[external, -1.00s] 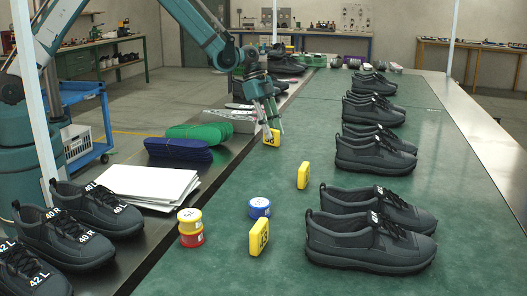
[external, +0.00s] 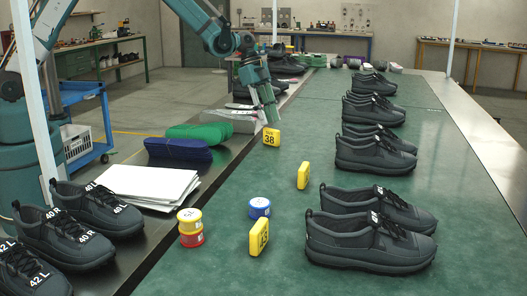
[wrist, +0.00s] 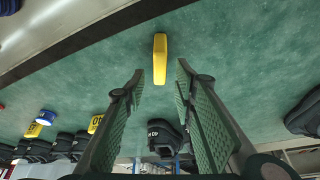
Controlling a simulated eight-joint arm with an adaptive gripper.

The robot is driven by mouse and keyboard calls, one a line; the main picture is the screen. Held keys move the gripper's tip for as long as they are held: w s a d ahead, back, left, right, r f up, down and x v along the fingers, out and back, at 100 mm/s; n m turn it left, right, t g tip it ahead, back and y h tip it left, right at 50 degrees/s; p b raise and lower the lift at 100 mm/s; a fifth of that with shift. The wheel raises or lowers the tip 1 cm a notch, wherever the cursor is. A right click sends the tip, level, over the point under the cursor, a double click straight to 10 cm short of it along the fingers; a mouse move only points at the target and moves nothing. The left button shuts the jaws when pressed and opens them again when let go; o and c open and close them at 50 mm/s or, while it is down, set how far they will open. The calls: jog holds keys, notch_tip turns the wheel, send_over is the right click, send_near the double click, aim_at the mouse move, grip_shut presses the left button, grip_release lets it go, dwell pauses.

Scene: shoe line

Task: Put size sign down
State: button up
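A yellow size sign marked 38 (external: 271,137) stands upright on the green table top, near its left edge. My gripper (external: 270,115) is just above it in the external view. In the wrist view my gripper (wrist: 160,72) is open, with its two green-padded fingers apart. The yellow sign (wrist: 160,58) shows there from above, just beyond the fingertips and free of them. Two other yellow signs stand nearer the camera, one at mid-table (external: 304,175) and one in front (external: 259,237).
Pairs of dark shoes (external: 375,154) line the right of the table. Blue (external: 259,208) and yellow-red (external: 190,227) round tins stand in front. Green (external: 198,133) and dark blue (external: 178,153) insoles and white sheets (external: 150,186) lie left. The mid-table is largely clear.

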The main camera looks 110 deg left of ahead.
jog(key=v, duration=0.6)
jog(key=shift+s+r+p, duration=0.2)
jog(key=shift+r+p, duration=0.1)
jog(key=shift+p, duration=0.1)
dwell(0.6)
jog(key=s+d+r+n, duration=0.1)
jog(key=s+d+r, duration=0.2)
jog(key=d+r, duration=0.5)
jog(key=s+d+r+y, duration=0.15)
jog(key=d+r, duration=0.25)
jog(key=d, duration=0.7)
jog(key=s+d+r+n, duration=0.1)
jog(key=s+d+r, duration=0.2)
jog(key=d+r, duration=0.55)
jog(key=s+d+n+t, duration=0.2)
jog(key=s+d+t, duration=0.1)
jog(key=s+d, duration=1.9)
jog(key=shift+s+f+n, duration=0.25)
jog(key=shift+s+n, duration=0.05)
jog(key=shift+s, duration=0.45)
